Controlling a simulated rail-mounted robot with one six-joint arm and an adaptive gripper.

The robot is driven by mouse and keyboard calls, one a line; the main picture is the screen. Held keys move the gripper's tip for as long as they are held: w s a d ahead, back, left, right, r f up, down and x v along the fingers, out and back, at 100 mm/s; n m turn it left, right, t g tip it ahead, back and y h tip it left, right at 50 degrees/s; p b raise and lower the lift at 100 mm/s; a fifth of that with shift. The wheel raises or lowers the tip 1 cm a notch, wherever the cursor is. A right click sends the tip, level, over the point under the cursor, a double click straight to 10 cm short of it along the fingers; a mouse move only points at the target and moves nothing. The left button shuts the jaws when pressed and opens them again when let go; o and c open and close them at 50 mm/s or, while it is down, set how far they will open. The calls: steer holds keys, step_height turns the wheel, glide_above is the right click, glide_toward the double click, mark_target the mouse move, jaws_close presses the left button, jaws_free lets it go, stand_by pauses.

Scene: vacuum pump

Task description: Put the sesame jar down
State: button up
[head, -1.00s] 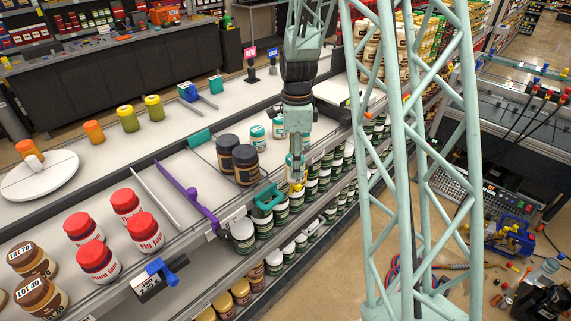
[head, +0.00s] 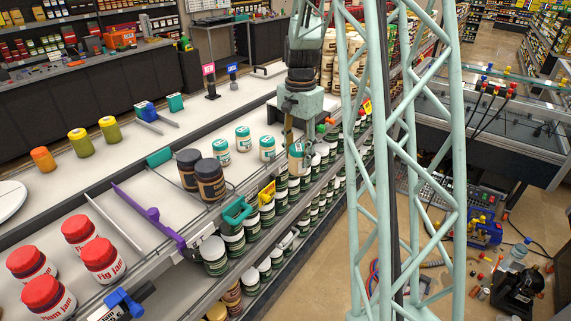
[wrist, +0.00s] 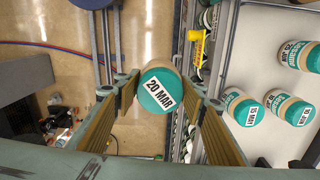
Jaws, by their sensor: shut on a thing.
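The sesame jar, with a teal lid and pale body, hangs in my gripper (head: 294,143) in the head view. In the wrist view the held jar (wrist: 160,90) sits between both fingers, its lid label reading "20 MAR". Floor shows beneath it there, so it is out by the shelf's front edge, not resting on the top. Three similar teal-lidded jars, one of them a standing jar (head: 243,138), are on the white shelf top (head: 285,112) just left of my gripper. Their lids show at the right in the wrist view (wrist: 248,112).
Two dark-lidded jars (head: 209,180) stand further left, before a purple divider (head: 150,215) and red-lidded jam jars (head: 104,258). Teal (head: 235,212) and yellow (head: 266,192) clips sit on the front edge. Lower tiers hold many jars. White surface behind the teal-lidded jars is bare.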

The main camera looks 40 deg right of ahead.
steer(key=s+d+r+n+b, duration=0.2)
steer(key=s+d+n, duration=0.1)
steer(key=d, duration=0.3)
steer(key=s+d+r+n+b, duration=0.1)
steer(key=s+d+n+b, duration=0.1)
steer(key=d, duration=0.5)
steer(key=s+n, duration=0.1)
steer(key=n, duration=0.1)
steer(key=shift+s+r+n+b, duration=0.25)
steer(key=shift+r+n+b, duration=0.1)
steer(key=shift+r+n, duration=0.05)
